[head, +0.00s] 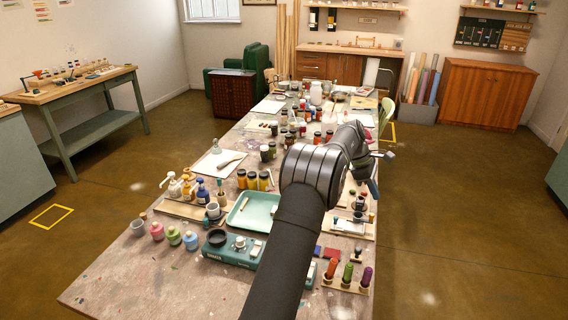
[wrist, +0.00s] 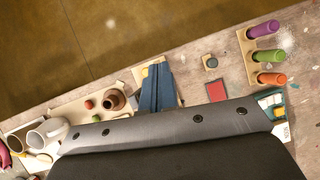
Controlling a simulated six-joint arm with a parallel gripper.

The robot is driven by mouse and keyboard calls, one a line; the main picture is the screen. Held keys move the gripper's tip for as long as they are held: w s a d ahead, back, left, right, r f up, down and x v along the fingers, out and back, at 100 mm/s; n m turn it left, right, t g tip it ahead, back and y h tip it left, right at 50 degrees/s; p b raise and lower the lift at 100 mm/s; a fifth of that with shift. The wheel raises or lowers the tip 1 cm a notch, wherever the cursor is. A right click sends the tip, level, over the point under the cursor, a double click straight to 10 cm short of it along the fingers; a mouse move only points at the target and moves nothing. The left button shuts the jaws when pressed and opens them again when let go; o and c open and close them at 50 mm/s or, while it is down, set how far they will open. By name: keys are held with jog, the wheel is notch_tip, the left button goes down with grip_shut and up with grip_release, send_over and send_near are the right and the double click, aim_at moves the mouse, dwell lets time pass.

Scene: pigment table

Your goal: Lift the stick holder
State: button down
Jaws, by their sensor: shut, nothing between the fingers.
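The stick holder (head: 352,288) is a small wooden rack with a red-orange, a green and a purple stick standing in it, at the front right of the table in the head view. It also shows in the wrist view (wrist: 246,48) at the upper right, with the sticks pointing right. My gripper (head: 373,188) is over the table's right side, farther back than the holder and apart from it. Its blue fingers (wrist: 155,68) are together with nothing between them. My forearm crosses the middle of the head view and hides part of the table.
A red block (wrist: 216,91) and a small dark-topped jar (wrist: 210,62) lie between fingers and holder in the wrist view. Mugs (wrist: 47,132) stand at its lower left. A green tray (head: 240,222) and a teal scale (head: 220,254) are left of my arm. Floor lies beyond the right edge.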

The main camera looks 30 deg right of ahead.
jog(key=s+f+n+g+h, duration=0.4)
jog(key=s+f+n+h, duration=0.1)
jog(key=s, duration=0.1)
jog(key=w+a+f+n+t+h, duration=0.1)
jog(key=a+f+n+t+h, duration=0.1)
jog(key=n, duration=0.3)
jog(key=w+a+f+n+t+h, duration=0.2)
jog(key=a+f+n+t+h, duration=0.1)
jog(key=n, duration=0.3)
jog(key=w+a+f+n+t+h, duration=0.2)
jog(key=n+t, duration=0.1)
jog(key=n, duration=0.3)
jog(key=shift+a+f+t+h, duration=0.25)
jog(key=shift+t+h, duration=0.05)
jog(key=shift+t, duration=0.1)
jog(key=shift+w+a+f, duration=0.1)
jog(key=shift+a+f, duration=0.05)
jog(key=shift+a, duration=0.05)
jog(key=shift+d+f+n+t, duration=0.1)
jog(key=shift+d+n+t, duration=0.05)
jog(key=shift+n+t, duration=0.15)
jog(key=d, duration=0.3)
jog(key=d+f, duration=0.1)
jog(key=d, duration=0.5)
jog(key=shift+w+d+f, duration=0.2)
jog(key=shift+d+f, duration=0.05)
jog(key=shift+f, duration=0.1)
